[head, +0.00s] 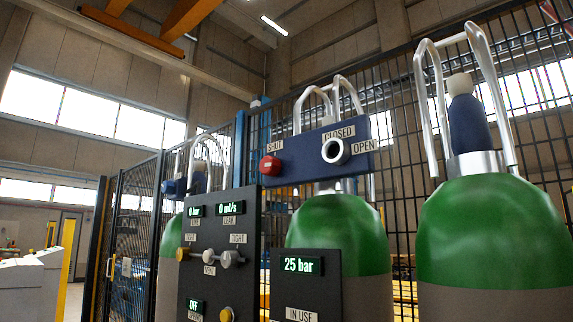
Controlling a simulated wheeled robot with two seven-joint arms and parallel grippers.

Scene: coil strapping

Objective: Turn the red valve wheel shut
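A red valve wheel (270,165), small and knob-like from here, sits at the left end of a blue block (300,166). A label reading SHUT is just above it. On the right of the block is a white ring-shaped fitting (335,151) with a dark centre, with labels CLOSED above it and OPEN to its right. The block is in front of the top of a green-shouldered gas cylinder (335,222). I cannot tell how far the wheel is turned. Neither of my grippers is in the head view.
A dark panel (215,265) with knobs and displays reading 0 bar, 0 ml/s and OFF stands at left centre. A smaller panel (305,285) reads 25 bar and IN USE. Another green cylinder (475,235) with a metal guard stands right. A mesh fence (400,130) runs behind.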

